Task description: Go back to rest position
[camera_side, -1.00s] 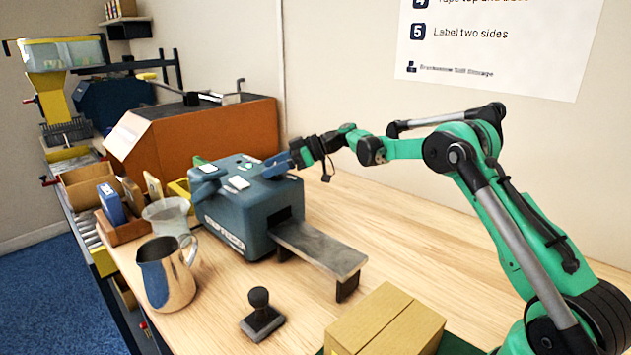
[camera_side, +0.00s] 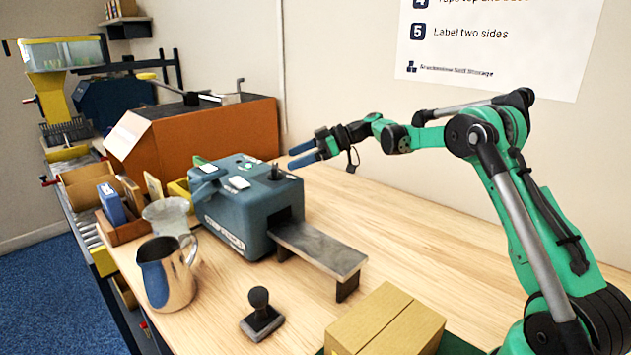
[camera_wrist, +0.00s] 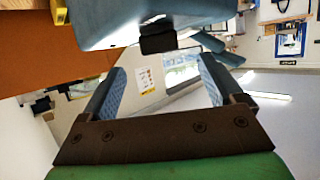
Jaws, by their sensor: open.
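My gripper (camera_side: 291,158) is open and empty. In the side view its two blue fingers point left, above and behind the right end of the blue-grey machine (camera_side: 232,220), apart from it. A small black knob (camera_side: 275,172) stands on the machine's top, just below and left of the fingertips. In the wrist view my two blue fingers (camera_wrist: 163,85) stand apart with nothing between them. Part of the blue machine (camera_wrist: 100,22) shows at the top of that view.
A grey metal ramp (camera_side: 318,250) extends from the machine's front. A steel jug (camera_side: 166,275), a black stamp (camera_side: 261,315) and a cardboard box (camera_side: 385,322) stand nearer the camera. A large orange-brown unit (camera_side: 200,140) is behind. The wooden table is clear right of the ramp.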

